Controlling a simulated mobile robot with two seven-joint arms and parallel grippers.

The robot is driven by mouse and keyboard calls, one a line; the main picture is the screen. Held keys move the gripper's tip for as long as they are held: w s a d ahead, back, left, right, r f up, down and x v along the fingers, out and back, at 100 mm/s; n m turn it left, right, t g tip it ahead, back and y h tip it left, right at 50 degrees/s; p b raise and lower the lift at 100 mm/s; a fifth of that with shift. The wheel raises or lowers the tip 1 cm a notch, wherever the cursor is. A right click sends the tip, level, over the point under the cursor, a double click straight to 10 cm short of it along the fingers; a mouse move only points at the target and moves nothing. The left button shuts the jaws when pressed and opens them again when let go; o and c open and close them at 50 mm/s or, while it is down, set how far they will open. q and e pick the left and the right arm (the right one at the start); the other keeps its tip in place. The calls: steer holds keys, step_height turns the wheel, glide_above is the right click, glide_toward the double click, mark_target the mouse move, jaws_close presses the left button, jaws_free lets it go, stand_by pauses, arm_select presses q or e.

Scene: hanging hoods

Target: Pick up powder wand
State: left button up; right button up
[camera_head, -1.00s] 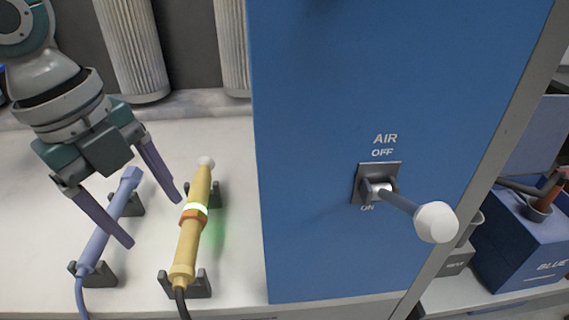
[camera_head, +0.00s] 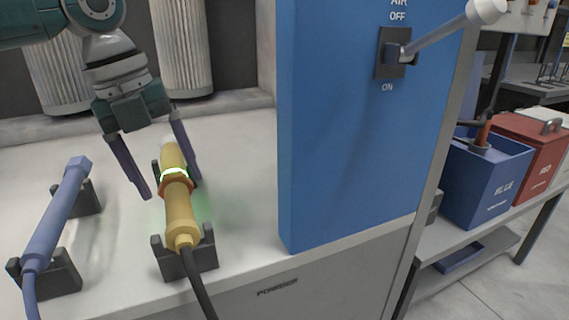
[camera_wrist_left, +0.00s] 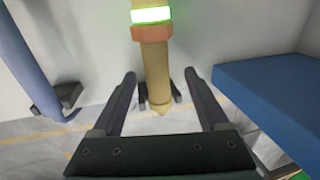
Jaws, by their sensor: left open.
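A yellow wand (camera_head: 181,212) with an orange collar and a glowing green ring rests in dark cradles on the white bench. My left gripper (camera_head: 171,188) is open, with one finger on each side of the wand's upper part. In the left wrist view the yellow wand (camera_wrist_left: 155,75) runs between the open fingers of my left gripper (camera_wrist_left: 160,74), with a visible gap on both sides. A blue wand (camera_head: 57,215) lies in its own cradles to the left. My right gripper is not in view.
A blue panel (camera_head: 345,150) with an AIR lever (camera_head: 440,32) stands close to the right of the yellow wand. Ribbed filter cylinders (camera_head: 180,50) stand behind. Blue (camera_head: 490,185) and red (camera_head: 535,150) bins sit on a shelf at right. A black cable (camera_head: 195,280) trails forward.

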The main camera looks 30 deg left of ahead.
mark_target(174, 198)
arm_select(q)
steer(key=f, duration=0.4)
steer(key=shift+s+d+f+b, duration=0.1)
steer(key=shift+s+d+b, duration=0.1)
steer(key=shift+d+b, duration=0.2)
steer(key=shift+w+f, duration=0.1)
steer(key=shift+f, duration=0.3)
jaws_close()
steer(key=shift+r, duration=0.1)
